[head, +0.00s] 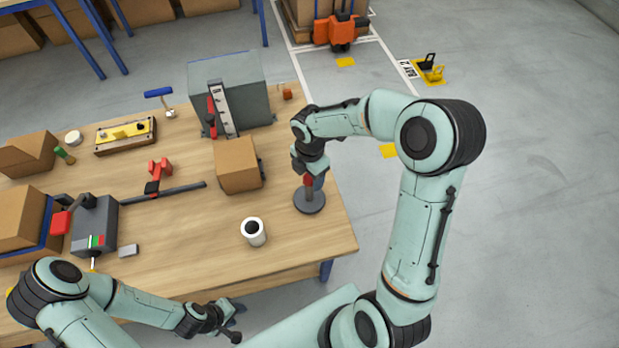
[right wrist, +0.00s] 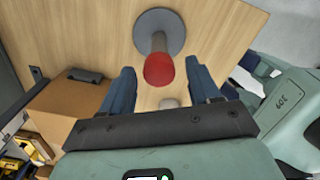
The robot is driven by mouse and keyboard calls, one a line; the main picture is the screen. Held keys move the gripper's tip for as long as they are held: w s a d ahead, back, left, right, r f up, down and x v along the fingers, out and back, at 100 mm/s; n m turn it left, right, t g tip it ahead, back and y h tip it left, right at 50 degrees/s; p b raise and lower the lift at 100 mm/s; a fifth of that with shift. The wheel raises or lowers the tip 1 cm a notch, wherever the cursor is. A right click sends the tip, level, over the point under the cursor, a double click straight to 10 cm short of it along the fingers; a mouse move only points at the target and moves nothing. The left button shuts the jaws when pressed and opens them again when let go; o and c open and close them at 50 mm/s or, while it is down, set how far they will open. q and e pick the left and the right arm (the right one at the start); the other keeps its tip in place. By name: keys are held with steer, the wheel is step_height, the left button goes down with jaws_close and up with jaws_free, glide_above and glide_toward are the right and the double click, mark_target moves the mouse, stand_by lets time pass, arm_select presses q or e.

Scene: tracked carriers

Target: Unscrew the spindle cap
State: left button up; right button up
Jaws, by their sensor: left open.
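The spindle is a grey post on a round grey base (head: 309,203), standing upright near the table's right edge. Its red cap (head: 308,181) sits on top of the post. My right gripper (head: 311,168) is over the spindle, pointing down. In the right wrist view the red cap (right wrist: 159,70) shows ahead of and between the two spread blue fingers (right wrist: 161,82), with a gap on each side. The round base (right wrist: 159,32) lies beyond it. My left gripper (head: 222,318) is open and empty, low at the table's front edge, far from the spindle.
A white hollow cylinder (head: 253,232) and a cardboard box (head: 238,165) stand left of the spindle. A grey machine (head: 253,92) stands behind. A dark bar with a red clamp (head: 160,168) lies mid-table. Bare wood lies at the table's front.

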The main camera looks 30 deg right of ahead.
steer(key=m+b, duration=0.2)
steer(key=m, duration=0.4)
steer(key=shift+s+f+m, duration=0.1)
steer(key=shift+m, duration=1)
steer(key=shift+m+b, duration=0.35)
steer(key=shift+m, duration=0.75)
steer(key=m+b, duration=0.1)
steer(key=m, duration=0.8)
steer(key=m+b, duration=0.1)
steer(key=m, duration=0.1)
steer(key=shift+w+m, duration=0.2)
steer(key=shift+m, duration=0.2)
steer(key=m, duration=0.3)
arm_select(q)
steer(key=s+f, duration=0.6)
steer(key=f, duration=0.1)
steer(key=shift+s+g+b, duration=0.2)
steer(key=shift+g+b, duration=0.1)
steer(key=shift+g, duration=0.1)
arm_select(e)
steer(key=m, duration=0.4)
steer(key=shift+r, duration=0.2)
